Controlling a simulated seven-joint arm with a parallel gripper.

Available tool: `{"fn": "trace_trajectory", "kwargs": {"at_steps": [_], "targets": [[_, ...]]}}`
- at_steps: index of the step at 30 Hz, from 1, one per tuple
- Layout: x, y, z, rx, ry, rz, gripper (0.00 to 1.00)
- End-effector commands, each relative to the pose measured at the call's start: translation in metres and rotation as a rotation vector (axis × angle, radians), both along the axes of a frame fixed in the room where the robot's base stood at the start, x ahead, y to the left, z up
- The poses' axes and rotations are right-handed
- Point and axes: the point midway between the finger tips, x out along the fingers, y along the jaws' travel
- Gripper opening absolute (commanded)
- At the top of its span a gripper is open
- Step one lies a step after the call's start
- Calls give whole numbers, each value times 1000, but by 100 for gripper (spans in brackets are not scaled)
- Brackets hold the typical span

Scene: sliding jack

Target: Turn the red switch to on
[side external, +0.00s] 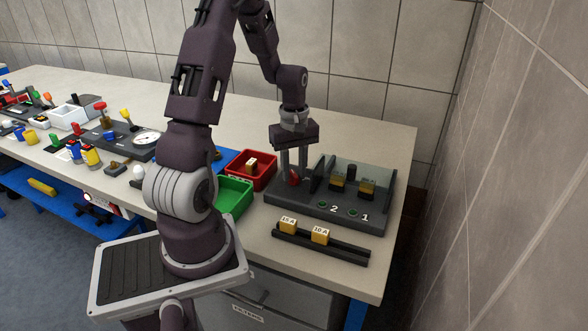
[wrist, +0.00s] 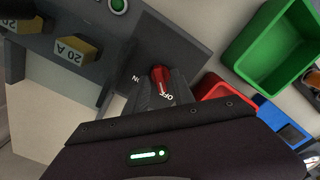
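The red switch (side external: 293,178) is a small knob on the left part of a dark grey panel (side external: 315,205). In the wrist view the red switch (wrist: 160,75) has white ON and OFF marks beside it. Its lower end appears to lie by the OFF mark. My gripper (side external: 294,172) points down over the switch. Its two fingers stand apart, with the switch low between or just behind them. I cannot tell whether they touch it. In the wrist view the fingers are mostly hidden by the gripper body.
The panel carries upright dividers, yellow fuses (side external: 367,188) and green buttons (side external: 352,212). A rail with yellow fuses (side external: 320,236) lies in front. A red bin (side external: 262,183) and a green bin (side external: 233,197) stand left. A tiled wall is at the right.

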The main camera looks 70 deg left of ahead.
Motion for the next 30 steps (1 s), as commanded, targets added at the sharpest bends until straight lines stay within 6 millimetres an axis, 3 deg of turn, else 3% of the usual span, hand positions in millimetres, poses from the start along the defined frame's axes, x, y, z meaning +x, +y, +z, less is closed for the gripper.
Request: {"fn": "trace_trajectory", "kwargs": {"at_steps": [1, 4, 17, 30], "targets": [[0, 0, 0, 0, 0, 0, 18], [0, 0, 0, 0, 0, 0, 0], [0, 0, 0, 0, 0, -43, 0], [0, -1, 1, -2, 0, -382, 0]]}}
